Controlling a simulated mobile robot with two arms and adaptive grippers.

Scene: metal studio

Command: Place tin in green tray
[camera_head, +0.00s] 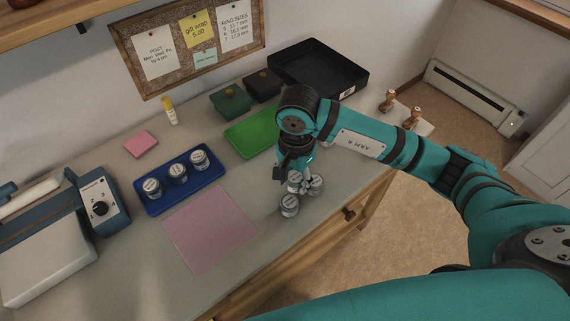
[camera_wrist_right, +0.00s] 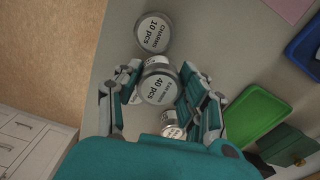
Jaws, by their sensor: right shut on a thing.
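My right gripper (camera_head: 296,184) is at the bench's front edge, shut on a round silver tin with a white label reading 40 pcs (camera_wrist_right: 159,88), which sits between its two fingers. A tin labelled Chains 10 pcs (camera_wrist_right: 153,33) stands just beside it; it also shows in the head view (camera_head: 289,206). Another tin (camera_head: 316,184) is close on the other side, partly hidden in the wrist view (camera_wrist_right: 173,125). The green tray (camera_head: 246,137) lies flat behind the gripper; its visible part is empty, and the arm hides its right end. My left gripper is out of view.
A blue tray (camera_head: 184,194) holds three tins. A pink mat (camera_head: 208,228) lies in front. A green box (camera_head: 231,102), a dark box (camera_head: 262,86) and a black tray (camera_head: 330,80) stand behind. A blue-grey machine (camera_head: 60,235) is at left. Wooden-handled stamps (camera_head: 389,98) are at right.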

